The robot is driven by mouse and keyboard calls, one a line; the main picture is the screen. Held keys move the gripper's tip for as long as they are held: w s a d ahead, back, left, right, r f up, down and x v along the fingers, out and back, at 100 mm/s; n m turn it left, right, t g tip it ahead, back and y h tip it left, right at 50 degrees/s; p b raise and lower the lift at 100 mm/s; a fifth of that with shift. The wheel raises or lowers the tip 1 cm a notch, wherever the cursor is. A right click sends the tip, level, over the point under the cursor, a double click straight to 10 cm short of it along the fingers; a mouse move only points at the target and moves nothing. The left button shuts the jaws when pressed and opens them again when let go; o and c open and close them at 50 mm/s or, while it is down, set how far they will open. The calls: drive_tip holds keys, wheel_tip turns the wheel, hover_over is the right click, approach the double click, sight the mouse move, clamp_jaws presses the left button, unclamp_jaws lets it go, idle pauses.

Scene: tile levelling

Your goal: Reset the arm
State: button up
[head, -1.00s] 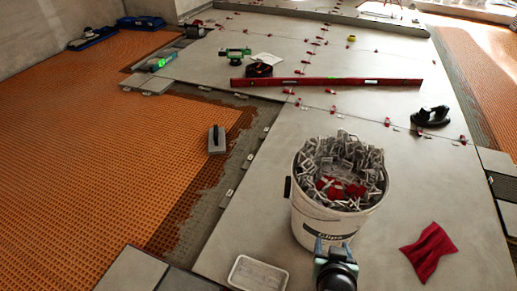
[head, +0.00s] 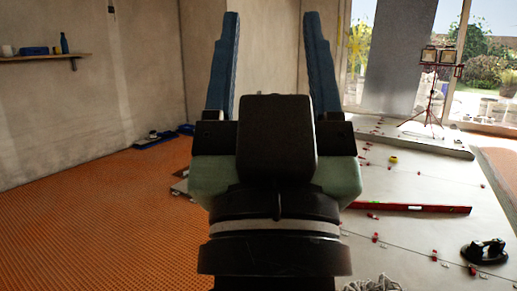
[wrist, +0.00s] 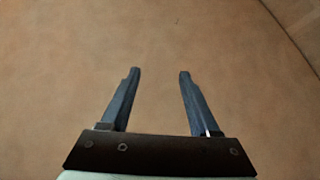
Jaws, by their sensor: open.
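My gripper (head: 270,70) is raised in front of the head camera, its two blue fingers pointing up and spread well apart. Nothing is between them. The wrist view also shows my gripper (wrist: 158,72) open and empty, with a plain tan-brown surface beyond the fingers. My gripper and wrist hide much of the middle of the floor in the head view.
Orange matting (head: 95,215) covers the floor at the left. Grey tiles (head: 425,245) with red clips lie at the right, bearing a red level (head: 420,208) and a black suction lifter (head: 484,251). Grey clips (head: 372,284) show at the bottom edge. A work-light stand (head: 432,95) stands behind.

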wheel_tip(320, 180, up, 41)
drive_tip(key=s+a+t+p, duration=0.1)
drive_tip(key=s+p, duration=0.1)
drive_tip(key=p, duration=3.5)
drive_tip(key=shift+f+p, duration=0.2)
drive_tip(key=shift+p, duration=0.15)
drive_tip(key=shift+s, duration=0.1)
drive_tip(key=shift+c, duration=1)
drive_tip(key=shift+d, duration=0.1)
